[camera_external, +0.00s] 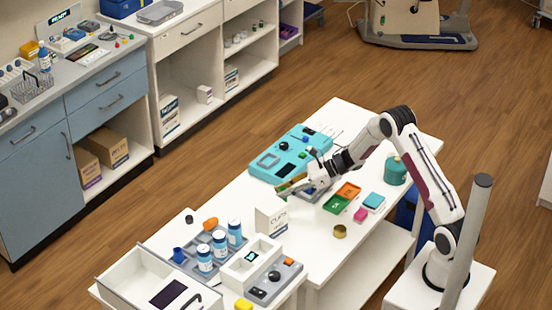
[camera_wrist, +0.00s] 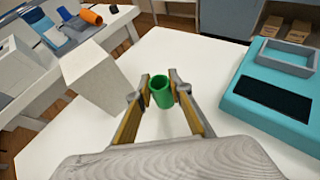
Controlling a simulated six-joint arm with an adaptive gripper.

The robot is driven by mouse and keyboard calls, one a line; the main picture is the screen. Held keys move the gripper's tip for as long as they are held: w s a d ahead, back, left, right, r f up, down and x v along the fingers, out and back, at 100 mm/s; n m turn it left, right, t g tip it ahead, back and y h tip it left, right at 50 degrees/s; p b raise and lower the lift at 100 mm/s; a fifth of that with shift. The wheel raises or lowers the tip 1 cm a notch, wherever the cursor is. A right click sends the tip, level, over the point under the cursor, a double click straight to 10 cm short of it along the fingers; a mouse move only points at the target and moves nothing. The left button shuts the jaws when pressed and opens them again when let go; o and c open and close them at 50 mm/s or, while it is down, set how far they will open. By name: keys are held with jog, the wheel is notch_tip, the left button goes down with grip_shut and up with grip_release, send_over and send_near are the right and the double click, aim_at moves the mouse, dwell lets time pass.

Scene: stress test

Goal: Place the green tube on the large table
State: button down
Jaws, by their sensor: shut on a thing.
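My gripper (camera_external: 284,189) is over the white large table (camera_external: 237,196), between the turquoise device and a white box. In the wrist view the fingertips of my gripper (camera_wrist: 161,91) are closed on the green tube (camera_wrist: 161,94). The tube is short and hollow, with its open end facing up towards the camera. The bare white top of the large table (camera_wrist: 190,58) shows behind it. I cannot tell whether the tube's lower end touches the table.
A turquoise device (camera_external: 283,152) lies behind my gripper, and a white box (camera_external: 270,218) stands in front. Blue-and-white bottles (camera_external: 220,243) stand at the front left. Bare tabletop lies left of my gripper.

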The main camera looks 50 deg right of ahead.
jog(key=shift+f, duration=1.4)
jog(key=shift+f, duration=0.1)
jog(key=c, duration=1.8)
grip_release()
jog(key=shift+d, duration=0.1)
jog(key=v, duration=1.2)
